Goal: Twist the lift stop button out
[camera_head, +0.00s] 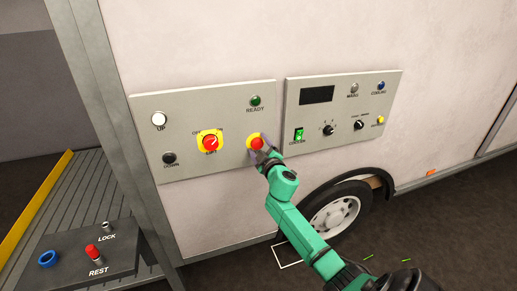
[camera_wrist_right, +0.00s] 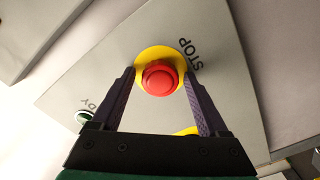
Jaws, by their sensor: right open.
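The lift stop button (camera_head: 257,143) is a red mushroom head on a yellow round plate, at the lower right of the left grey panel (camera_head: 215,105). My left gripper is not in view.
The same panel has a red rotary switch (camera_head: 210,143) on yellow, a green READY lamp (camera_head: 255,101), a white UP button (camera_head: 158,119) and a black DOWN button (camera_head: 169,158). A second panel (camera_head: 343,110) is to the right. A dark box (camera_head: 85,262) stands at lower left.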

